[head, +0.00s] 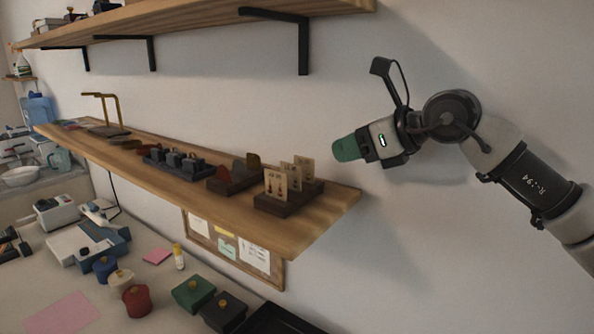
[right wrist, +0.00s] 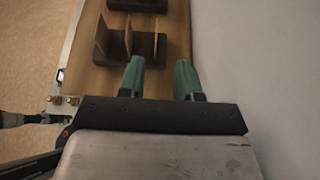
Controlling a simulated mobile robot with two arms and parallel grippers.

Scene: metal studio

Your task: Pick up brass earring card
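Several cream earring cards (head: 275,186) stand upright in a dark wooden holder (head: 290,201) near the right end of the lower wooden shelf. The front card carries small brownish earrings; I cannot tell which card is the brass one. In the right wrist view, cards (right wrist: 101,36) show edge-on in the holder (right wrist: 145,47). My right gripper (head: 345,149) is to the right of the cards and above the shelf end, apart from them. Its green fingertips (right wrist: 160,72) are spread with nothing between them. My left gripper is not in view.
The lower shelf (head: 318,228) also bears another dark holder (head: 233,176), a tray of dark boxes (head: 175,160) and a brass stand (head: 102,105). An upper shelf (head: 200,20) with black brackets (head: 303,45) hangs above. The wall lies close on the right.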

